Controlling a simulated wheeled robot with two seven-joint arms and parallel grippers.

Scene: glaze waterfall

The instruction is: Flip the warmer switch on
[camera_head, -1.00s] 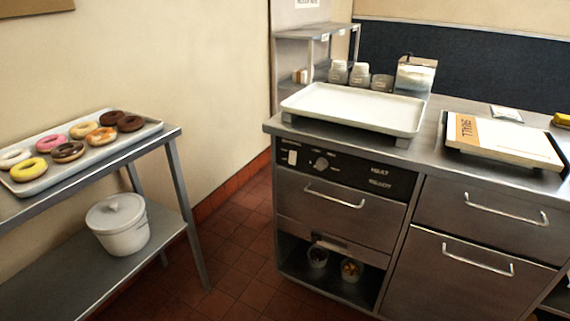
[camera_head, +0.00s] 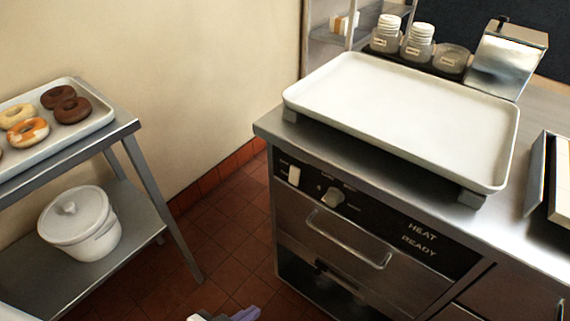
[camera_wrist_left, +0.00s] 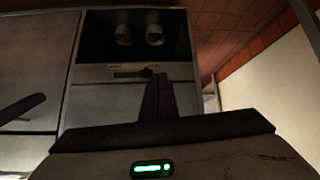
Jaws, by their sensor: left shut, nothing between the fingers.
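The warmer's black control panel (camera_head: 375,215) is on the front of the steel counter unit. In the left wrist view, my shut, empty fingers (camera_wrist_left: 157,95) stand before the cabinet front, and the switch is not seen.
A white tray (camera_head: 340,107) stands on the counter above the panel. A drawer handle (camera_head: 348,240) sticks out below the panel. At left, a rack (camera_head: 150,195) holds a donut tray (camera_head: 100,118) and a white lidded pot (camera_head: 80,228). Open floor lies between.

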